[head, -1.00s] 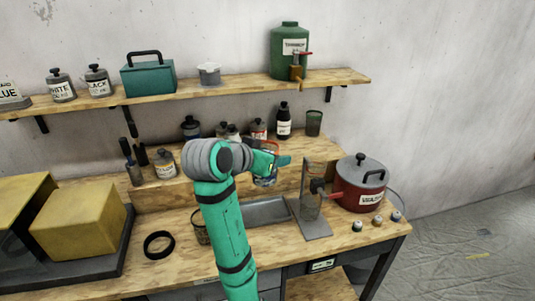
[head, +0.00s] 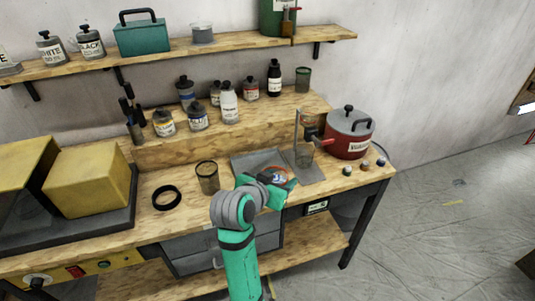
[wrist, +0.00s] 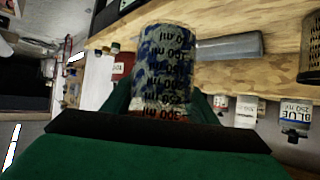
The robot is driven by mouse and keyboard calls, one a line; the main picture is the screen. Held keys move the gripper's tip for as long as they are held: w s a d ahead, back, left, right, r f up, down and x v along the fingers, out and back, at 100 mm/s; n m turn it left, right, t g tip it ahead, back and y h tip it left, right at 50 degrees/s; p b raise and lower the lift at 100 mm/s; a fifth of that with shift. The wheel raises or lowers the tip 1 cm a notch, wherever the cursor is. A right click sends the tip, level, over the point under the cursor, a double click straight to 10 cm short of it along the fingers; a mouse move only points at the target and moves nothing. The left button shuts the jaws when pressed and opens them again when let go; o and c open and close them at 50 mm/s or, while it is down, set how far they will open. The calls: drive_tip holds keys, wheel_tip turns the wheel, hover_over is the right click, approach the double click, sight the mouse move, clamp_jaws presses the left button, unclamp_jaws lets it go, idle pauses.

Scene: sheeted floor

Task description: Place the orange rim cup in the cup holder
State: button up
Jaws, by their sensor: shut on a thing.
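My gripper (head: 272,186) is shut on the orange rim cup (head: 279,174), in front of the grey tray on the bench. In the wrist view the cup (wrist: 165,65) is see-through with dark volume markings and sits between my fingers, its orange end towards my gripper. My gripper hides part of the cup in the head view. A metal stand (head: 309,173) with an upright plate and a clear cup-shaped piece is to the right, under the red pot's tap. I cannot tell for sure whether it is the cup holder. A black ring (head: 166,197) lies at the left.
A dark mesh cup (head: 207,178) stands left of the grey tray (head: 246,163). The red pot (head: 348,140) and several small paint pots (head: 365,164) are at the right. Bottles and a green-rim cup (head: 303,79) stand on the riser. Yellow blocks (head: 88,180) fill the left.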

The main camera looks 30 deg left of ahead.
drive_tip(key=s+d+f, duration=0.2)
drive_tip(key=d+f, duration=0.6)
drive_tip(key=f, duration=0.5)
drive_tip(key=s+d+f, duration=0.2)
drive_tip(key=d+f, duration=0.7)
drive_tip(key=f, duration=0.5)
drive_tip(key=s+d+f, duration=0.2)
drive_tip(key=d+f, duration=0.7)
drive_tip(key=f, duration=0.5)
drive_tip(key=shift+s+m+h, duration=0.25)
drive_tip(key=shift+m+h, duration=0.05)
drive_tip(key=shift+w+d, duration=0.1)
drive_tip(key=shift+d, duration=0.1)
